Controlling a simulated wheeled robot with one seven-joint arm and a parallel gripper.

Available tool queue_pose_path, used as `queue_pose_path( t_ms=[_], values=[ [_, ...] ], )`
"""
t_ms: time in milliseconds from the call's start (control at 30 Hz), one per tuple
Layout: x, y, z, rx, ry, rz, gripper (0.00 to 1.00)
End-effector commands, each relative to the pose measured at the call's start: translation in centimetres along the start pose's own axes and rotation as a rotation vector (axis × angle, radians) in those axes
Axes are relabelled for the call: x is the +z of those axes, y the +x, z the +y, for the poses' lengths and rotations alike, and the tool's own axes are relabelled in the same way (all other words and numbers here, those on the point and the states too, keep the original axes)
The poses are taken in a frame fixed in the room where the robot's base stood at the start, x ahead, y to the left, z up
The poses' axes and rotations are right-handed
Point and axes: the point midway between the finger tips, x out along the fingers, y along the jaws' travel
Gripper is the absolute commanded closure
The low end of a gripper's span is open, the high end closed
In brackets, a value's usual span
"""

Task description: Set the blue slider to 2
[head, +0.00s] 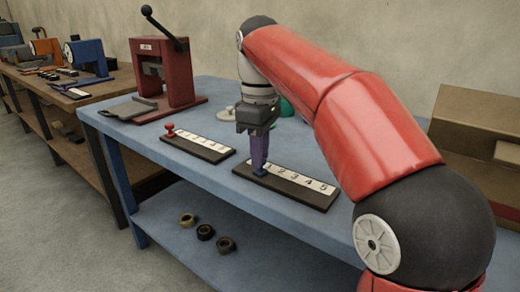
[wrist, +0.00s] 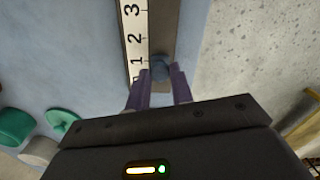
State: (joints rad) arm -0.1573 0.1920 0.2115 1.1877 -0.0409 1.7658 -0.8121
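The blue slider (head: 260,173) sits at the near left end of a dark base with a white number strip (head: 306,181). In the wrist view, the blue slider's knob (wrist: 160,69) is beside the strip (wrist: 137,50), close to the 1 and short of the 2. My gripper (head: 259,160) points down over the slider. Its purple fingers (wrist: 160,78) lie on both sides of the knob and appear to touch it, with no clear gap.
A second scale with a red slider (head: 170,130) lies to the left on the blue table (head: 230,88). A red press (head: 165,75) stands behind it. Green round pieces (wrist: 15,126) lie near my gripper.

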Motion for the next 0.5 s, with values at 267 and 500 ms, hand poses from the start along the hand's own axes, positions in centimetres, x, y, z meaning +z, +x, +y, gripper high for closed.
queue_pose_path(
  t_ms=[267,500],
  values=[
    [0.0,0.0,0.0,0.0,-0.001,0.0,1.0],
    [1.8,0.0,-0.5,0.002,0.002,0.0,1.0]
  ],
)
